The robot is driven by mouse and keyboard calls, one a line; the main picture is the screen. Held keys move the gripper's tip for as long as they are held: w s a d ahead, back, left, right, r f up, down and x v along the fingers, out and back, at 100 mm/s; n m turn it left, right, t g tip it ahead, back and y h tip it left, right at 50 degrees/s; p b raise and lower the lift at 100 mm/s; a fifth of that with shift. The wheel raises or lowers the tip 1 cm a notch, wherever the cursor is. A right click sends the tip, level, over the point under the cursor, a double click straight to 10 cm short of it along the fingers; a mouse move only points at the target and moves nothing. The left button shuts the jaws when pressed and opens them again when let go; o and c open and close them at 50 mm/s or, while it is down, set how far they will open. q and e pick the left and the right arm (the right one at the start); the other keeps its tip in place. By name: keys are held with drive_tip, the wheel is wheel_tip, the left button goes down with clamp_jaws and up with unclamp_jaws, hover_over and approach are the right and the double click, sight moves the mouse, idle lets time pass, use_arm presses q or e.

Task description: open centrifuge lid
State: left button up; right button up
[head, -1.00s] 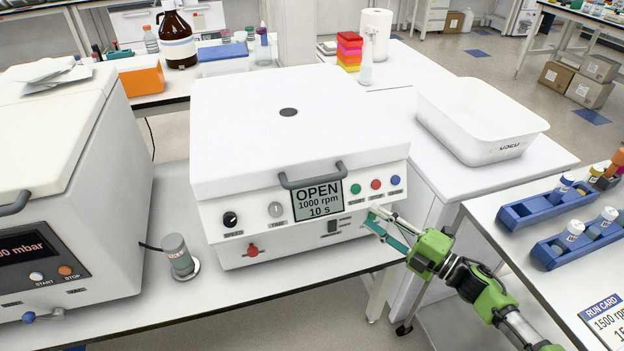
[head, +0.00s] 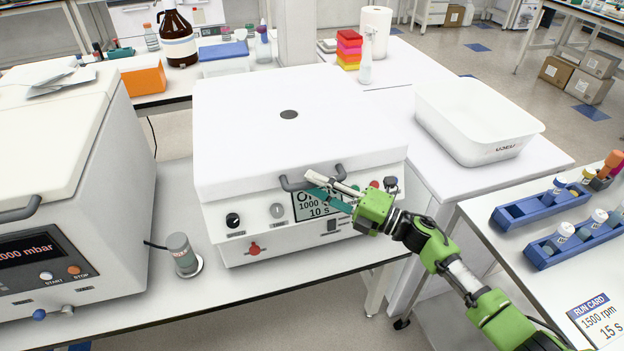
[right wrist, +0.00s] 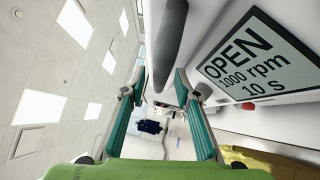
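The white centrifuge (head: 297,225) stands on the bench with its lid (head: 260,150) down. A grey bar handle (head: 288,184) is on the lid's front edge, above the display (right wrist: 245,62), which reads OPEN, 1000 rpm, 10 s. My right gripper (head: 312,184) is at the handle's right part, coming from the right, and covers part of the display in the head view. In the right wrist view, its two teal fingers (right wrist: 160,78) stand apart, with the handle (right wrist: 170,45) showing in line with the gap between them. I cannot tell whether they touch it. My left gripper is not in view.
A vacuum device (head: 50,200) stands close on the left, with a small grey cylinder (head: 182,252) between. A white tub (head: 478,125) is on the right. Blue tube racks (head: 540,205) and a run card (head: 597,322) lie on the right bench. The space above the lid is clear.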

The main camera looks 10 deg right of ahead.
drive_tip(key=shift+w+a+r, duration=0.1)
drive_tip(key=shift+w+a, duration=0.3)
drive_tip(key=shift+a, duration=0.1)
